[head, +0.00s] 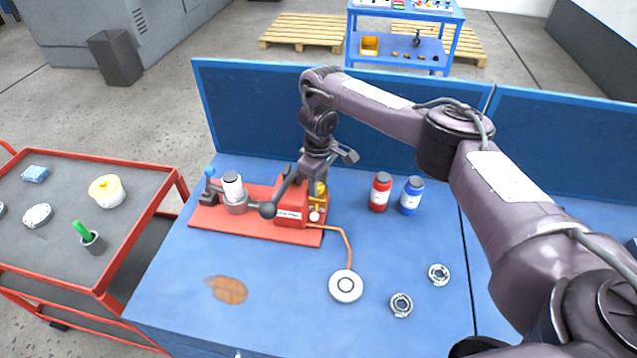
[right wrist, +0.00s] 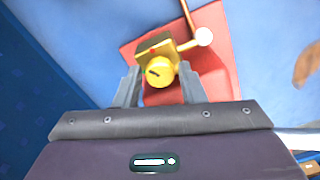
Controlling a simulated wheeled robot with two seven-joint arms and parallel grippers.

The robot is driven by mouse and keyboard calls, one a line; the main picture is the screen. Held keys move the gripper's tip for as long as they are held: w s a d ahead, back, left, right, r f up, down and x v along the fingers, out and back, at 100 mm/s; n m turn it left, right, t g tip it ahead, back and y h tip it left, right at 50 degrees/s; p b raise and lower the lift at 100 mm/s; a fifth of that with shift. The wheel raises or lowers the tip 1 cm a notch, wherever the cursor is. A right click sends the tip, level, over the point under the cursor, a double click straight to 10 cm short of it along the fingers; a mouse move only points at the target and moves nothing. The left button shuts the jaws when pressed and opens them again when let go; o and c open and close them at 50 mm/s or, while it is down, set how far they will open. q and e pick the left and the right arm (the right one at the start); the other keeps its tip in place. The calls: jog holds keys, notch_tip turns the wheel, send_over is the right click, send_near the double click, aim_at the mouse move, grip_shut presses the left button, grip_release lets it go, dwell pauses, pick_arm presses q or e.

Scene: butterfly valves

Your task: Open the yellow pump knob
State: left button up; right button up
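The yellow pump knob (right wrist: 159,72) is a round yellow cap with a dark slot, on a brass valve body on the red pump base (right wrist: 218,82). In the head view the knob (head: 321,188) is partly hidden by my right gripper (head: 318,172), which is above it. In the right wrist view my right gripper (right wrist: 159,76) is open, one finger on each side of the knob, with gaps showing between knob and fingers. I cannot tell how deep the knob sits between the fingertips. My left gripper is not in view.
A black-ended lever (head: 267,209) and a white-topped cylinder (head: 233,186) are on the pump's left. An orange hose runs to a white round disc (head: 346,286). Red (head: 380,193) and blue (head: 411,196) bottles stand right. A blue panel (head: 260,110) rises behind.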

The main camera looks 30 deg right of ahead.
jog(key=shift+c, duration=0.5)
jog(key=c, duration=0.6)
jog(key=n, duration=0.4)
jog(key=shift+n+p, duration=0.3)
jog(key=n, duration=0.5)
jog(key=shift+n, duration=0.3)
jog(key=o, duration=0.7)
